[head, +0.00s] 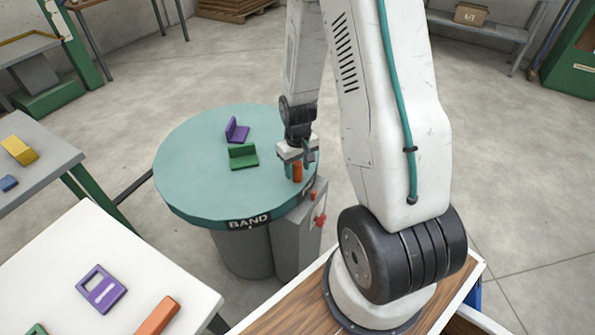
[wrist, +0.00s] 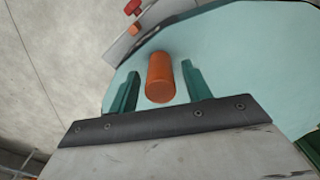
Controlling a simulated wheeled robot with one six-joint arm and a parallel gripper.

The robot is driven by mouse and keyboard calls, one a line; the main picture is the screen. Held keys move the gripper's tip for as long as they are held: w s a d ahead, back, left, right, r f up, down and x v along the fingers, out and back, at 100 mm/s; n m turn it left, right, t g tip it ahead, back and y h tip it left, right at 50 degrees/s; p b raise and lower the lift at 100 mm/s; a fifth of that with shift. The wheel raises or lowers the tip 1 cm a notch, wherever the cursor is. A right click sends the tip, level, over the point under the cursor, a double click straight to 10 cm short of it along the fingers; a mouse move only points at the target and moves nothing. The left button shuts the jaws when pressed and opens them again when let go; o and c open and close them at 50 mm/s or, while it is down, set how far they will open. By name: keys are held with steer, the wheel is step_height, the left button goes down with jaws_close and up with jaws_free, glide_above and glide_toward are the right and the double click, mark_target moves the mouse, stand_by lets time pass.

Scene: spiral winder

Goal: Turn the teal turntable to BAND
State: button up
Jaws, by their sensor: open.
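The teal turntable (head: 195,165) is a round disc on a grey drum, left of my arm in the head view. Its rim carries the label BAND (head: 249,222) at the front, and part of another dark label shows farther right. An upright orange peg (head: 297,173) stands near the disc's right edge. My gripper (head: 299,157) is over that edge, pointing down. In the wrist view its open fingers (wrist: 160,72) stand on either side of the orange peg (wrist: 160,80), with a gap on both sides.
A green bracket (head: 243,156) and a purple bracket (head: 237,130) sit on the disc. A grey box with a red knob (head: 319,221) stands against the drum. A white table (head: 60,270) holds purple and orange parts at front left. Open floor lies behind.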

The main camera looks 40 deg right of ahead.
steer(key=shift+f, duration=1.05)
jaws_close()
steer(key=shift+w+d, duration=0.1)
